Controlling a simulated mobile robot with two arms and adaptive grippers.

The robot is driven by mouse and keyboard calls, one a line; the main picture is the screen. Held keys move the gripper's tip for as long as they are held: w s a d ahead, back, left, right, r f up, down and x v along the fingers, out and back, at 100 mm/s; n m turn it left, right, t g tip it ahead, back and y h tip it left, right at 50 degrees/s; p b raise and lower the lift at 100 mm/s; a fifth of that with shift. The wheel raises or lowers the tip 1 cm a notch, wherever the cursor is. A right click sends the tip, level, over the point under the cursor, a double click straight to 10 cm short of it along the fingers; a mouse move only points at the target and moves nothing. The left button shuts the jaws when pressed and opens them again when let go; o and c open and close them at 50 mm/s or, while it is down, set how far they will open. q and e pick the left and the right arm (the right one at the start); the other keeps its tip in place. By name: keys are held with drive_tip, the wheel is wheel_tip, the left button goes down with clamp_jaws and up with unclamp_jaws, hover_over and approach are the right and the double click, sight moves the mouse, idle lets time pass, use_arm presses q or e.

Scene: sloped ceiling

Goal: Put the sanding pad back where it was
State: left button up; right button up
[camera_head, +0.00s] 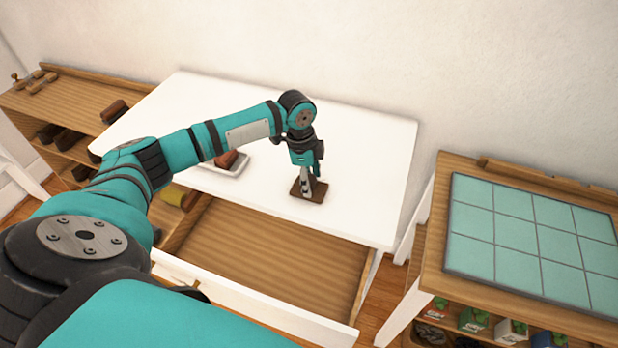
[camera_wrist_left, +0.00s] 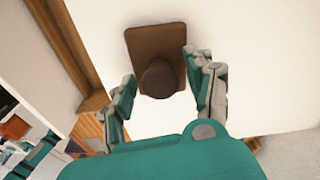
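A brown rectangular pad with a round dark knob (camera_head: 296,190), which looks like the sanding pad, lies flat on the white table (camera_head: 365,150) near its front edge. In the left wrist view the pad (camera_wrist_left: 155,40) shows from above. My left gripper (camera_head: 307,188) is down over the pad. In the left wrist view its fingers (camera_wrist_left: 160,80) are spread on either side of the knob, with a gap visible.
An open, empty wooden drawer (camera_head: 280,255) juts out below the table front. A white tray (camera_head: 237,171) with a reddish-brown object stands behind my left arm. A wooden shelf (camera_head: 75,95) is at left. A green-tiled bench (camera_head: 530,235) is at right.

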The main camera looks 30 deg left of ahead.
use_arm(q)
drive_tip(key=shift+r, duration=0.1)
wheel_tip(320, 180, up, 12)
drive_tip(key=a+b, duration=0.1)
drive_tip(key=shift+s+a+b, duration=0.15)
drive_tip(key=shift+s+b, duration=0.15)
drive_tip(key=shift+b, duration=0.1)
idle(0.5)
